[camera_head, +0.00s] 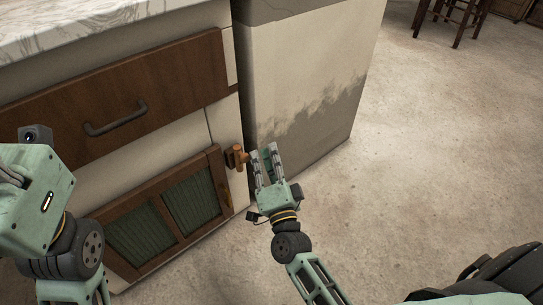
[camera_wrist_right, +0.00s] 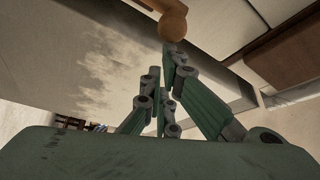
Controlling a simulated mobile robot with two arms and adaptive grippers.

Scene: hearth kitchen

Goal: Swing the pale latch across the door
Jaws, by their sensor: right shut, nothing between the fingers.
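The latch (camera_head: 238,157) is a small light orange-brown wooden piece on the cabinet's pale upright, just right of the door's upper right corner. Its rounded end (camera_wrist_right: 172,25) shows at the top of the right wrist view. The door (camera_head: 165,205) has a dark wooden frame with green ribbed panels and looks closed. My right gripper (camera_head: 262,152) is shut and empty, its fingertips just right of the latch. In the wrist view the tips are close below the latch; I cannot tell whether they touch. My left gripper's body (camera_head: 38,195) is at the left edge; its fingertips cannot be made out.
A dark drawer with a handle (camera_head: 115,118) is above the door, under a marble counter (camera_head: 75,25). A pale block with grey staining (camera_head: 305,75) stands close behind my right gripper. Open concrete floor (camera_head: 440,150) lies to the right.

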